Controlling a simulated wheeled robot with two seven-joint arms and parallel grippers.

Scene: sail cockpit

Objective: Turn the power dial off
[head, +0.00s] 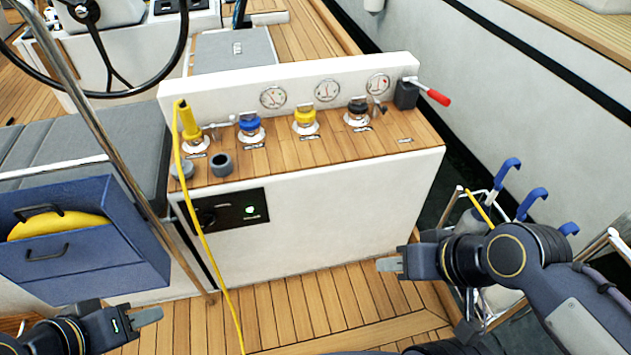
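The power dial (206,217) looks like a dark round knob on the left half of a black panel (232,213) set in the white front of the console. It is dark on dark, so its pointer direction cannot be read. My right gripper (390,265) is right of the panel, in front of the console's right part, pointing left. Neither visibly holds anything; finger gaps are unclear.
A yellow cable (198,222) hangs from a yellow plug (187,121) down past the dial's left side to the deck. A steel rail (118,160) and a blue box (78,255) stand left of the console.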

